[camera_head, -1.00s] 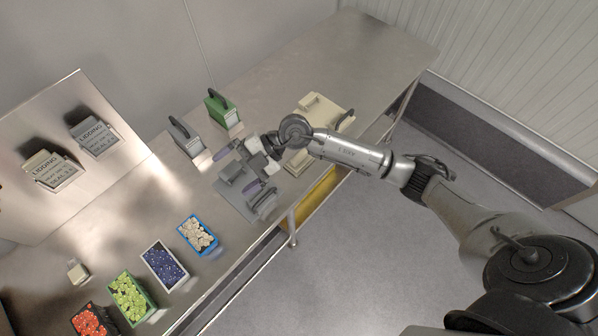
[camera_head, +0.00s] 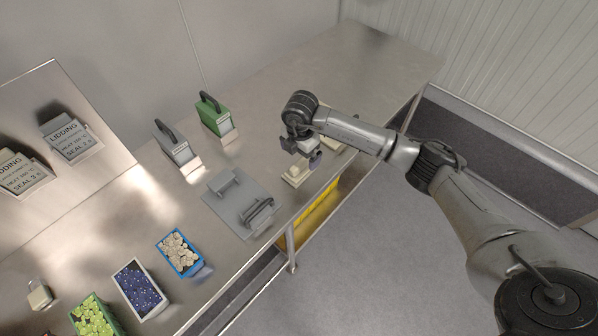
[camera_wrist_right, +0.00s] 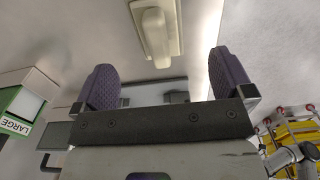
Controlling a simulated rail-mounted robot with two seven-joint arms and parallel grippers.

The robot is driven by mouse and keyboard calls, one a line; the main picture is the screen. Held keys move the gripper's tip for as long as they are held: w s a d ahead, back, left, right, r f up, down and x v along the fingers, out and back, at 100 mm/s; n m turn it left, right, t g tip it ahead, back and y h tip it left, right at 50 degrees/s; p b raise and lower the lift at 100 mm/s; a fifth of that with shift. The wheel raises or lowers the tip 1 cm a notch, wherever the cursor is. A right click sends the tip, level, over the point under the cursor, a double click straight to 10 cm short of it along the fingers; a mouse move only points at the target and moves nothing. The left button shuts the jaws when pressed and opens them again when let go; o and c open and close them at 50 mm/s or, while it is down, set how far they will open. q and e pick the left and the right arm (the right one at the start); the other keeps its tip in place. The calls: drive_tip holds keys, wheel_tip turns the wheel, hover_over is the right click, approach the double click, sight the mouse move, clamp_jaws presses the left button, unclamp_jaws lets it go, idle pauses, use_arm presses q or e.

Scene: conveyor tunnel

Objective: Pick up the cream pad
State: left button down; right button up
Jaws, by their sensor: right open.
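A cream pad (camera_head: 296,173), a flat plate with a raised rounded grip, lies on the steel bench near its front edge. In the right wrist view the pad (camera_wrist_right: 174,42) shows at top centre, ahead of the gap between the purple fingers. My right gripper (camera_head: 302,152) is open and empty, apart from the pad and seemingly above it. My arm and gripper hide part of the cream surface behind in the head view. My left gripper is not in view.
A grey plate with two raised fixtures (camera_head: 222,213) lies left of the gripper. Behind stand a green block (camera_head: 214,116) and a grey block (camera_head: 175,146) with dark handles. A blue tray (camera_head: 180,253) and more produce trays stand front left. The far right bench is clear.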

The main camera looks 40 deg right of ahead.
sight(299, 163)
drive_tip(key=shift+f, duration=1.35)
drive_tip(key=f+b, duration=0.1)
drive_tip(key=f, duration=0.1)
drive_tip(key=f+b, duration=0.1)
drive_tip(key=f, duration=0.2)
drive_tip(key=shift+w+a, duration=0.1)
drive_tip(key=shift+a, duration=0.1)
drive_tip(key=shift+r, duration=0.1)
drive_tip(key=shift+c, duration=1.4)
drive_tip(key=c, duration=0.7)
